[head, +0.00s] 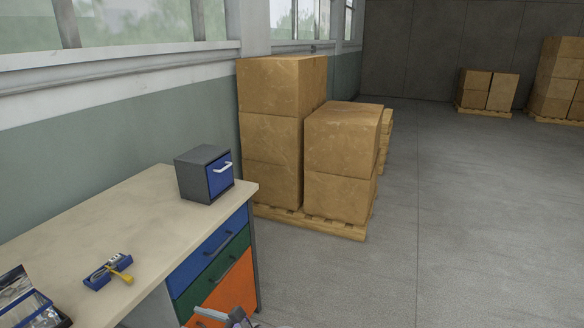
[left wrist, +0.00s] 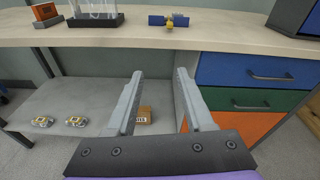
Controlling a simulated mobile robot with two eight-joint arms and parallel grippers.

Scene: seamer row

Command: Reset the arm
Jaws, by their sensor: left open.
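My left gripper (left wrist: 159,75) shows in the left wrist view with its two grey fingers apart and nothing between them. It points toward the front of the workbench, below the tabletop's edge and left of the drawers. In the head view only a small grey and purple piece, probably of my arm, shows at the bottom edge. My right gripper is in neither view.
The workbench (head: 120,215) carries a small cabinet (head: 205,173) and a blue holder with a yellow-handled tool (head: 108,271). Drawers (left wrist: 255,70) are on its right. A small brown box (left wrist: 145,115) sits underneath.

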